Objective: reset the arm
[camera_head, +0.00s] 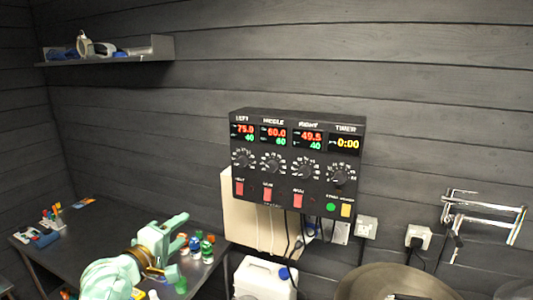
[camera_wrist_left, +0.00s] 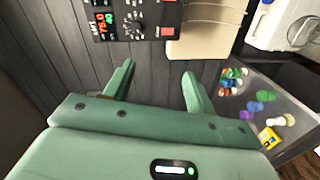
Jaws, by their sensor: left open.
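My left arm comes in from the lower left in the head view, over the dark table (camera_head: 95,226). Its pale green gripper (camera_head: 182,222) is above the table, beside several small bottles. In the left wrist view the left gripper (camera_wrist_left: 158,82) shows its two fingers wide apart, with nothing between them. Beyond the fingers is the dark plank wall (camera_wrist_left: 62,70). My right gripper is not seen in either view.
A black control box (camera_head: 297,160) with dials and red switches hangs on the wall. A white canister (camera_head: 262,280) stands below it. Small coloured bottles (camera_head: 203,247) crowd the table's right part. A shelf (camera_head: 110,60) is at upper left. A round metal lid (camera_head: 395,283) is at lower right.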

